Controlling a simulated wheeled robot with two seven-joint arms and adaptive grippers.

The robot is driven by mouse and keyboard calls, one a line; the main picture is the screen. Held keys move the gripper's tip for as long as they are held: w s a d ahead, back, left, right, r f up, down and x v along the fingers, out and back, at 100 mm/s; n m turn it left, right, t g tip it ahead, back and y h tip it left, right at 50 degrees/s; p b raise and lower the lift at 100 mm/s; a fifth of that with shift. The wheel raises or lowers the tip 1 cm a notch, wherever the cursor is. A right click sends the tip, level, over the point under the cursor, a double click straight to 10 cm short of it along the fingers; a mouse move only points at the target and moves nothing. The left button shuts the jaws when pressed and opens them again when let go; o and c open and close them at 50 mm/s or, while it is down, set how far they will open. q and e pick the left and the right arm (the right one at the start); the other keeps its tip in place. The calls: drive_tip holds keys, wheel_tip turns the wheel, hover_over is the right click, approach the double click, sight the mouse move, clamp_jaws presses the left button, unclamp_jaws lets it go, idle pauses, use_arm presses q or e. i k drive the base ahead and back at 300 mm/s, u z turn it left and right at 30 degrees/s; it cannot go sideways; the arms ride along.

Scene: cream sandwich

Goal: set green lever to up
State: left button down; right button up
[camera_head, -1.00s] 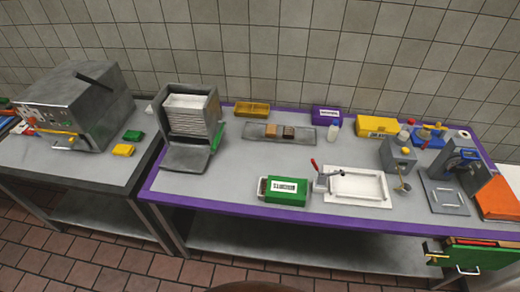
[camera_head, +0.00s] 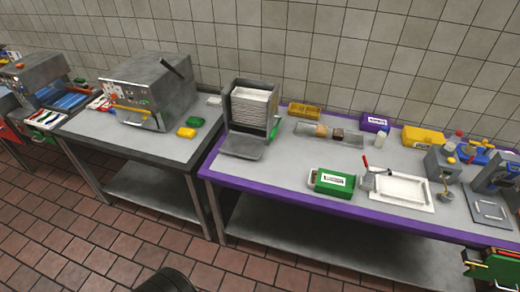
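A green lever (camera_head: 274,130) sits on the right side of a grey metal dispenser (camera_head: 240,132) that holds a stack of white sheets or trays. The dispenser stands at the left end of the purple-edged table (camera_head: 285,200). The lever is small in this view, and I cannot tell clearly whether it is up or down. Neither of my grippers shows in the head view.
A grey machine (camera_head: 150,88) stands on the table to the left, with a yellow block (camera_head: 187,132) and a green block (camera_head: 195,121) beside it. A green box (camera_head: 331,182) and a white tray (camera_head: 402,192) lie right of the dispenser. The tiled floor (camera_head: 110,235) in front is open.

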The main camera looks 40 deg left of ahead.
sight(275, 131)
drive_tip(key=u, duration=1.05)
drive_tip(key=i, duration=0.15)
drive_tip(key=z, duration=0.2)
